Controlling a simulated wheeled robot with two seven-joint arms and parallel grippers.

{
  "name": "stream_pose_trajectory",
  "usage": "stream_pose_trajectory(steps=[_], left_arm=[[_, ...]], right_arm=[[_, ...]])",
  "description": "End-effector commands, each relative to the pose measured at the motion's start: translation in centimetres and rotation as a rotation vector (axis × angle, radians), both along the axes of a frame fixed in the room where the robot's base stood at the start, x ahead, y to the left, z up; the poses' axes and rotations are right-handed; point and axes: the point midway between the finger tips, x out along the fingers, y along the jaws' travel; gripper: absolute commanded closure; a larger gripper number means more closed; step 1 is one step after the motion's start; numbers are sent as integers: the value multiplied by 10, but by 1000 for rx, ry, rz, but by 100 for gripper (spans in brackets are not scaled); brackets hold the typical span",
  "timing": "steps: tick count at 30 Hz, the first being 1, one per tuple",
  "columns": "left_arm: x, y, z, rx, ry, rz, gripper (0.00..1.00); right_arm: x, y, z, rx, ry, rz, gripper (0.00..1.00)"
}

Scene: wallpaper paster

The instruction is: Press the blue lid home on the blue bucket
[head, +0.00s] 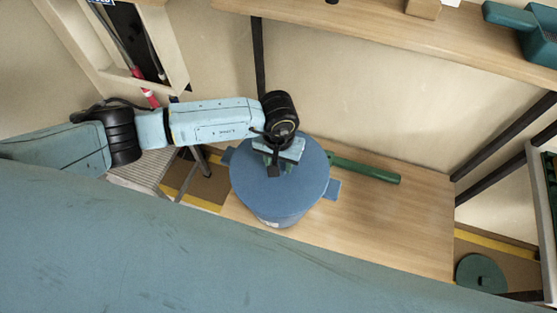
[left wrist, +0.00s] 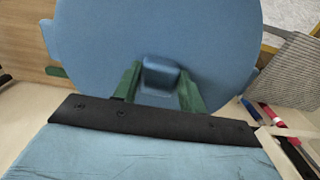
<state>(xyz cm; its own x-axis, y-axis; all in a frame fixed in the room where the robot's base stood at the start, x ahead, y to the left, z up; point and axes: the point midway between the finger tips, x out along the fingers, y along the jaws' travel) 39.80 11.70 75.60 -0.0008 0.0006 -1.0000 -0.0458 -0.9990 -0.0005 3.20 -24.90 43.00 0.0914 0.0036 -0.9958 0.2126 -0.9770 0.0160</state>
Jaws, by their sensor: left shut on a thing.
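The blue lid (head: 300,190) is a broad round disc over the blue bucket (head: 285,220), whose side and a white label show below the lid's front edge. Blue tabs stick out on both sides. I cannot tell whether the lid sits fully down on the rim. My left gripper (head: 274,168) is over the lid, pointing down. In the left wrist view, its two green fingers (left wrist: 160,88) are closed around the lid's blue block-like knob (left wrist: 160,72). The lid (left wrist: 155,30) fills the top of that view and hides the bucket. My right gripper is not in view.
The bucket stands on a wooden table (head: 400,220). A dark green tube (head: 365,170) lies behind it to the right. A wooden shelf (head: 380,28) runs above, with a teal container (head: 540,45). A round green disc (head: 480,273) is lower right. The table's right part is clear.

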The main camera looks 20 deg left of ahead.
Motion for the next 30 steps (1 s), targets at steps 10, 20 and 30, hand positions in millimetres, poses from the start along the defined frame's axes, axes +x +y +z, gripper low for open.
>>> stream_pose_trajectory(steps=[10,20,30], left_arm=[[0,0,-10,0,-1,1,84],[0,0,-12,0,-1,0,35],[0,0,-12,0,0,0,33]], right_arm=[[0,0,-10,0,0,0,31],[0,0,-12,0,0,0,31],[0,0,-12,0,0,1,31]])
